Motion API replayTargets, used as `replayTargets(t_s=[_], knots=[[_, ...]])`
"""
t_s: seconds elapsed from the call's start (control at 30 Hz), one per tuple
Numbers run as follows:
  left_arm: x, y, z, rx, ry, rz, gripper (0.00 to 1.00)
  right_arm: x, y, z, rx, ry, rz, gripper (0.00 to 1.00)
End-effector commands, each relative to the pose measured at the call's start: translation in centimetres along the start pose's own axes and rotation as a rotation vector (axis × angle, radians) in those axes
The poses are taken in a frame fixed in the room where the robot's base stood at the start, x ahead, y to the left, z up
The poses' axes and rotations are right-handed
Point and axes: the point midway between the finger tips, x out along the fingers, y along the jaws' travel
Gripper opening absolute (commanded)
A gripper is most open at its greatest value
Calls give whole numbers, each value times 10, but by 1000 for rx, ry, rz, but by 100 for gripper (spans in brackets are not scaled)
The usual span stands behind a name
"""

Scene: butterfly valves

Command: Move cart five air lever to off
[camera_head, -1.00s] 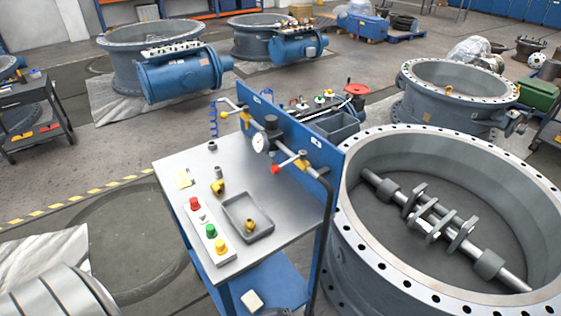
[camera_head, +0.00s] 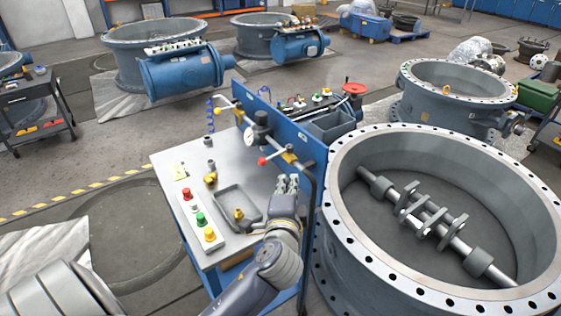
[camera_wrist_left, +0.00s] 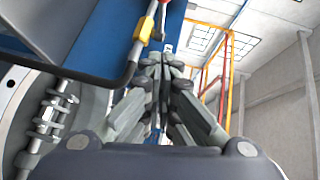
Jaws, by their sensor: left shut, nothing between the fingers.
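The nearest cart (camera_head: 232,168) has a metal top and a blue back panel (camera_head: 300,138). A pipe with a round gauge (camera_head: 250,136) runs along the panel. On it sits a lever with a red end (camera_head: 262,161), sticking out sideways from a yellow valve body (camera_head: 289,156). The cart's number is too small to read. My left gripper (camera_head: 287,183) is over the cart's right part, just below the valve in the picture, shut and empty. In the left wrist view its fingertips (camera_wrist_left: 164,66) are together, with the yellow fitting (camera_wrist_left: 143,28) and red part above left. My right gripper is out of view.
A bent dark pipe (camera_head: 312,180) comes down at the cart's right end. A large flanged ring (camera_head: 345,240) stands close on the right.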

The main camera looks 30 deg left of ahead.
Motion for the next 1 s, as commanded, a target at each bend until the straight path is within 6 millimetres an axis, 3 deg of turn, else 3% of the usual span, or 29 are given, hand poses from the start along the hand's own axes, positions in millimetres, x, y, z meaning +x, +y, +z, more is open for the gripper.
replayTargets(t_s=[0.37, 0.5, 0.7, 1.0], knots=[[70, -2, 0, 1, -1, 0, 0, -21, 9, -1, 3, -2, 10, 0], [85, -2, 14, 3, 0, 2, 0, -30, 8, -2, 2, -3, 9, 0], [98, 0, 26, 0, 1, 3, 0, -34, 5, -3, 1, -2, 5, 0], [99, 1, 28, -1, 2, 2, 0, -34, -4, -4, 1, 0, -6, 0]])
